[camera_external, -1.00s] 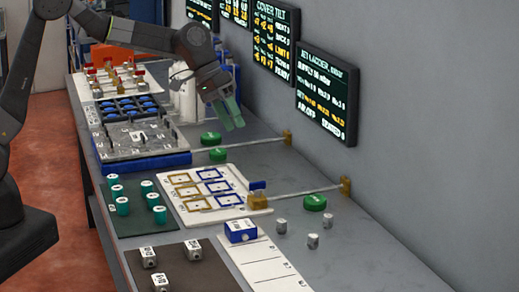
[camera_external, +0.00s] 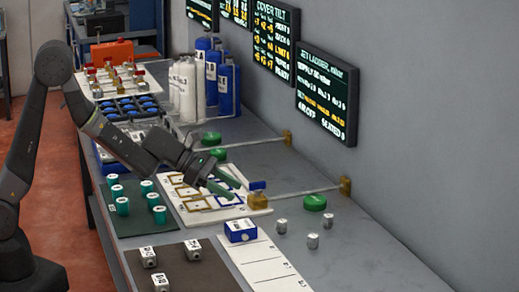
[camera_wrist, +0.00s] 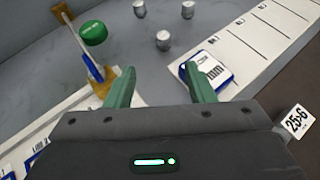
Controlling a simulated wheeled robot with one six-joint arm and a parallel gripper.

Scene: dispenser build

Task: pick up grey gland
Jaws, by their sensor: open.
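Three small grey cylinders, which look like the grey glands, stand apart on the bare bench: one (camera_external: 282,226) nearest the white strip, one (camera_external: 313,241) at the front, one (camera_external: 328,221) at the right. They show at the top of the wrist view too, the closest being one (camera_wrist: 163,40) beyond my fingertips. My gripper (camera_external: 236,190) is open and empty, its green fingers spread above the white card with framed squares. In the wrist view, my gripper (camera_wrist: 160,68) has bare bench between its fingers.
A blue-and-white block (camera_external: 240,230) sits on the white strip (camera_external: 265,262), close by my right finger in the wrist view. A green knob (camera_external: 315,202) and a rod with a brass block (camera_external: 258,201) stand near the cylinders. Bench right of them is clear.

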